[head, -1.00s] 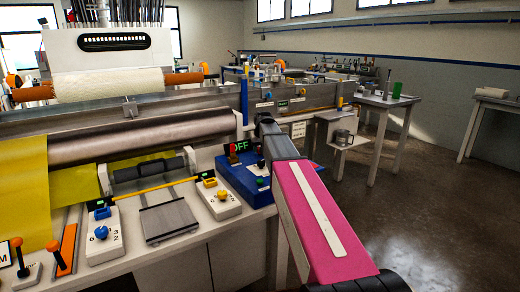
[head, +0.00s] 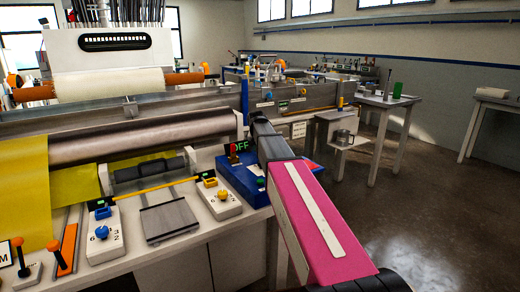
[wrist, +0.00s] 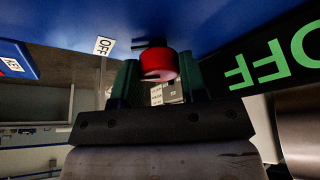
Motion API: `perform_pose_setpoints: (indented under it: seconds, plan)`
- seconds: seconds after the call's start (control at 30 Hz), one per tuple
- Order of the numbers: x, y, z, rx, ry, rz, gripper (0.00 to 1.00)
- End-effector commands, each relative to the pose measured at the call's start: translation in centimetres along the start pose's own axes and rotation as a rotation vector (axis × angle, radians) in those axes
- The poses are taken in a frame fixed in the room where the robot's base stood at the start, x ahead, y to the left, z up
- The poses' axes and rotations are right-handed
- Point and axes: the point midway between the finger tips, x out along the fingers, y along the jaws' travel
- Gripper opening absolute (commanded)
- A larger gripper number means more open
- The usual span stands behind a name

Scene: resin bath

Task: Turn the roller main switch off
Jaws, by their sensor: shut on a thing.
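The roller main switch appears to be the red knob (wrist: 158,64) on a short dark stem from a blue surface in the wrist view. My gripper (wrist: 158,72) has its dark green fingers on both sides of the knob and is shut on it. A white OFF label (wrist: 103,46) is on the blue surface beside the knob. A black display (wrist: 270,65) with large green letters, seen upside down, is at the right. In the head view the display (head: 240,147) reads OFF above the blue control box (head: 240,178). My arm hides the gripper there.
A small table (head: 385,101) stands back right. Floor at the right is clear.

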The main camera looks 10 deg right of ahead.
Motion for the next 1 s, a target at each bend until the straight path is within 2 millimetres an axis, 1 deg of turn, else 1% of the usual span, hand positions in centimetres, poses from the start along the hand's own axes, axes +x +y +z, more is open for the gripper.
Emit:
perform_pose_setpoints:
  seconds: [0.27, 0.3, 0.33, 0.37, 0.63, 0.73, 0.87, 1.0]
  plan:
    - [0.0, 0.0, 0.0, 0.002, 0.000, -0.001, 0.15]
    - [0.0, 0.0, 0.0, 0.002, 0.000, -0.001, 0.49]
    - [0.0, 0.0, 0.0, 0.002, 0.000, -0.001, 0.59]
    - [0.0, 0.0, 0.0, 0.002, 0.000, -0.001, 0.64]
    - [0.0, 0.0, 0.0, 0.001, 0.000, 0.000, 0.64]
    - [-0.5, 0.0, 0.0, 0.001, 0.001, -0.001, 0.64]
    - [-1.9, 0.0, 0.1, 0.001, 0.000, -0.001, 0.64]
    - [-4.4, 0.0, 0.1, 0.001, 0.002, -0.001, 0.64]
